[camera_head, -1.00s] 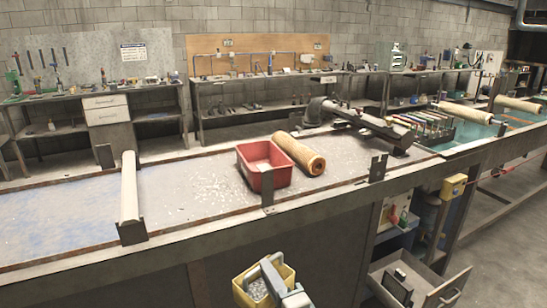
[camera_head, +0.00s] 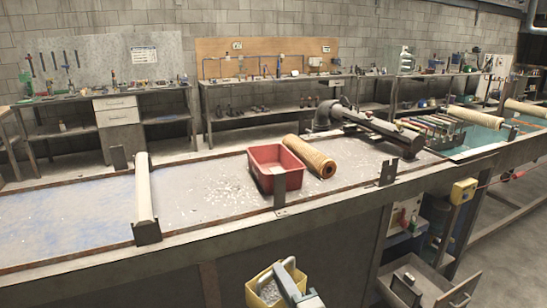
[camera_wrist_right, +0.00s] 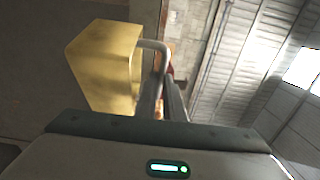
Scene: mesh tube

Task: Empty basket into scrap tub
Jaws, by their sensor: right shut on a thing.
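The yellow basket (camera_head: 256,297) is at the bottom centre of the head view, in front of the bench. It holds grey bits and has a grey handle. My right gripper (camera_head: 286,278) is shut on the handle. In the right wrist view, the basket (camera_wrist_right: 108,65) hangs off to the left and my gripper fingers (camera_wrist_right: 172,98) close around the handle (camera_wrist_right: 153,44). The red tub (camera_head: 290,179) stands on the bench, behind and above the basket in the head view; whether it holds anything is unclear. My left gripper is out of view.
A tan mesh roll (camera_head: 310,157) lies right beside the red tub. Dark upright brackets (camera_head: 388,172) stand along the front edge of the bench (camera_head: 200,252). A pale tube (camera_head: 144,190) lies across the bench at left. An open drawer (camera_head: 425,285) juts out at lower right.

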